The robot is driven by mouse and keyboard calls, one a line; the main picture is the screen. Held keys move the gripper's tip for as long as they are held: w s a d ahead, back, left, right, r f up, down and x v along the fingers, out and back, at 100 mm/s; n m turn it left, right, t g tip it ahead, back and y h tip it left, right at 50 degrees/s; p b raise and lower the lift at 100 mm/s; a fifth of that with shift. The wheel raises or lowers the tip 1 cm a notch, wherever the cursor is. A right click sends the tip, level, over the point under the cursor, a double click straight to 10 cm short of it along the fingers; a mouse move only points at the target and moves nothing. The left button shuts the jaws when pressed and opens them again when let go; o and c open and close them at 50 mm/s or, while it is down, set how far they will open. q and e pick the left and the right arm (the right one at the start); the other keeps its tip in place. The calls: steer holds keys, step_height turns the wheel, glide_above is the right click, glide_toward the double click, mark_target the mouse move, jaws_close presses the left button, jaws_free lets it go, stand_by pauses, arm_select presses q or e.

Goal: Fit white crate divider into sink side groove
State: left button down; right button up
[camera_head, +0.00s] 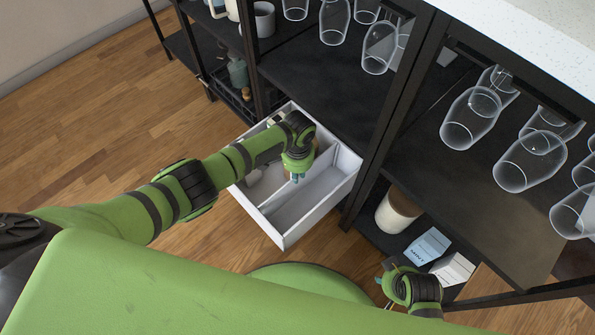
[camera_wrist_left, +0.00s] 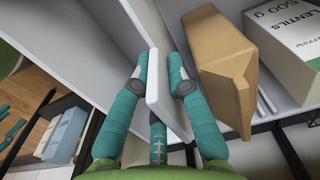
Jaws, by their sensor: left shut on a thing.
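The white divider (camera_wrist_left: 157,95) is a thin panel. My left gripper (camera_wrist_left: 157,85) is shut on it, with teal fingers on both sides. In the head view my left gripper (camera_head: 295,178) is over the inside of an open white drawer or crate (camera_head: 322,212), where the divider (camera_head: 276,199) shows as a pale strip running lengthwise. I cannot tell whether its ends sit in grooves. No sink shows. My right gripper (camera_head: 384,291) is low by the bottom shelf, away from the drawer; its finger opening is unclear.
In the wrist view a brown package (camera_wrist_left: 222,65) and a lentils box (camera_wrist_left: 287,45) stand close to the right of the divider. A black shelf frame with glasses (camera_head: 470,118) is at the right. A jar (camera_head: 397,210) and small boxes (camera_head: 428,246) are on the bottom shelf.

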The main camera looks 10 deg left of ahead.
arm_select(q)
steer(key=shift+f+b, duration=0.55)
steer(key=shift+f, duration=0.2)
steer(key=c, duration=1.1)
jaws_free()
steer(key=shift+c, duration=0.2)
steer(key=shift+r, duration=0.15)
step_height(320, 180, up, 12)
steer(key=shift+f, duration=0.1)
